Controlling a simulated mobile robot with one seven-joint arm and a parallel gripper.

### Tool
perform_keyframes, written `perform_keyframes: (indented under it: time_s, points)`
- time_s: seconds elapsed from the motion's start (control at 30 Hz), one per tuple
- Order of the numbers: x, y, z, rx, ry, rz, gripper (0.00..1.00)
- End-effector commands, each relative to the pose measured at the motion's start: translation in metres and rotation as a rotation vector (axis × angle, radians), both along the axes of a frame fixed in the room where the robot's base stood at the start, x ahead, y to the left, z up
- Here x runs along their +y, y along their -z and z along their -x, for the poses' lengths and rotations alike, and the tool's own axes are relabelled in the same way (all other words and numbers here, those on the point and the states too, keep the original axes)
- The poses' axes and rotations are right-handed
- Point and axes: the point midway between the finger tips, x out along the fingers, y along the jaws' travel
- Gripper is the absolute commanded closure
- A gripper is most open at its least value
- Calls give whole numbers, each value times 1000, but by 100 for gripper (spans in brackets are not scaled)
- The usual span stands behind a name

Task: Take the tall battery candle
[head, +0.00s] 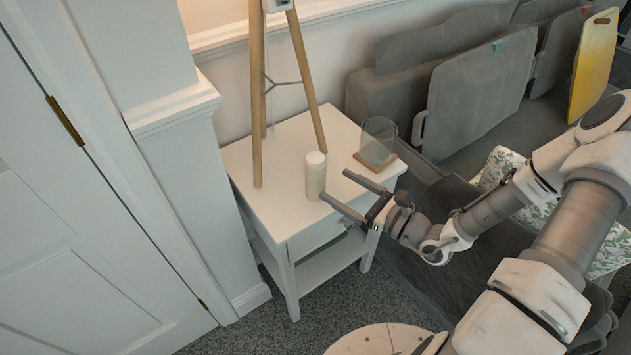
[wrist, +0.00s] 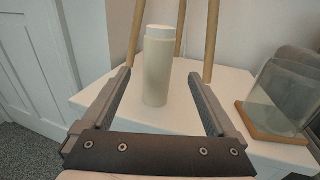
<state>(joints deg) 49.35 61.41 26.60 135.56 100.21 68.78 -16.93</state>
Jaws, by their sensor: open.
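The tall battery candle (head: 315,176) is a cream cylinder with a white top, standing upright on the white side table (head: 268,226). It also shows in the wrist view (wrist: 157,68), ahead of my gripper and between the lines of its two fingers. My gripper (head: 334,184) is open and empty, just to the right of the candle in the head view. Its fingers point toward the candle; in the wrist view the fingertips (wrist: 160,74) lie either side of it. I cannot tell whether the candle's lower part is between the fingertips or just beyond them.
A wooden tripod (head: 257,100) stands on the table behind the candle. A glass holder (head: 378,140) on a wooden base (head: 375,163) stands to the right. A grey sofa (head: 470,95) is at the back right. A white door (head: 75,220) is at the left.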

Motion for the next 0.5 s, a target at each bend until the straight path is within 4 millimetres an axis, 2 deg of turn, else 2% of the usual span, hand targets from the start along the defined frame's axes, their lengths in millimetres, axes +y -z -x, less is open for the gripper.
perform_keyframes:
  time_s: [0.03, 0.2, 0.5]
  points:
    - [10, 3, -7, -1, -4, 0, 7]
    - [32, 2, -26, -1, -4, 1, 7]
    - [51, 3, -40, -1, -4, 1, 7]
